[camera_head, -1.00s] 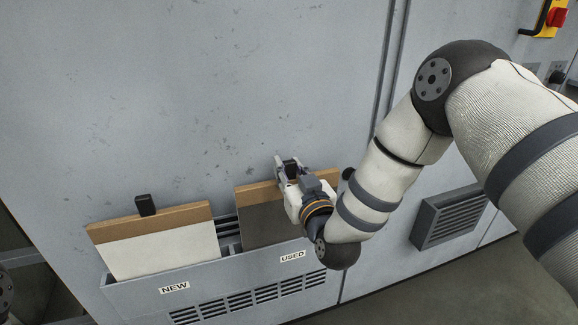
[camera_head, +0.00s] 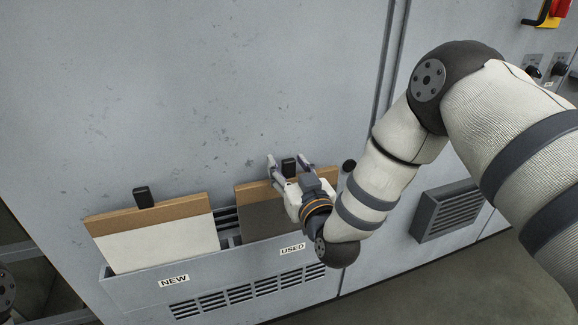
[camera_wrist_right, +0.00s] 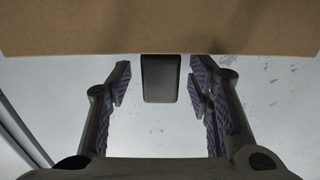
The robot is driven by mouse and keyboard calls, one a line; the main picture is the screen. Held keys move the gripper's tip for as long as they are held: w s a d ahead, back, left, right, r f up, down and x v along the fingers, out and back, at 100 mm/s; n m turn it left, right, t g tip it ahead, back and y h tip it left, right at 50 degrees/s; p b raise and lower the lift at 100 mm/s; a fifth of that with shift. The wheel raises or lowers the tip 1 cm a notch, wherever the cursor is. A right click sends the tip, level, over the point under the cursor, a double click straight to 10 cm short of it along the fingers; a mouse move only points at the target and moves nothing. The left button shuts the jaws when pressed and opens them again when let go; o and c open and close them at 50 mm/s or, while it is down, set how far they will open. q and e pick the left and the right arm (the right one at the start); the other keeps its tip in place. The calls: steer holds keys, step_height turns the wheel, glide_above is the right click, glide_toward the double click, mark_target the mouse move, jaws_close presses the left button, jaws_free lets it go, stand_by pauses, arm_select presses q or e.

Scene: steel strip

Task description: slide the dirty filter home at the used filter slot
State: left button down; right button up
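The dirty filter (camera_head: 262,220), a dark grey panel with a brown top edge, stands in the used filter slot (camera_head: 284,256) of the grey holder, behind the label USED. Its black tab (camera_head: 289,167) sticks up from the top edge. My right gripper (camera_head: 290,160) is open around the tab, with a finger on each side and apart from it. In the right wrist view the tab (camera_wrist_right: 160,78) hangs between the spread fingers (camera_wrist_right: 160,85), with clear gaps on both sides. The gripper hides the filter's right part. My left gripper does not show.
A clean white filter (camera_head: 160,245) with a black tab stands in the slot marked NEW at the left. A grey louvred vent (camera_head: 449,212) juts from the cabinet (camera_head: 200,90) at the right. The cabinet face above the holder is clear.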

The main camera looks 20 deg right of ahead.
steer(key=shift+s, duration=0.1)
steer(key=s, duration=1.1)
steer(key=shift+s+d, duration=0.25)
steer(key=shift+s, duration=0.15)
steer(key=s+d+f+g+p, duration=0.1)
steer(key=s+f+g+p, duration=0.1)
steer(key=s+f+g, duration=1.3)
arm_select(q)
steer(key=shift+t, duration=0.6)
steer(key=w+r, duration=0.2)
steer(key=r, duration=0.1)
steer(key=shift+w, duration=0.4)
arm_select(e)
steer(key=s+d+f+g, duration=0.2)
steer(key=s+f, duration=0.2)
steer(key=s, duration=0.8)
steer(key=s+d+f+g, duration=0.2)
steer(key=s+f+g, duration=0.1)
steer(key=s, duration=1)
steer(key=shift+s+f+m+g+h, duration=0.3)
steer(key=shift+f+m, duration=0.1)
steer(key=shift+f, duration=0.05)
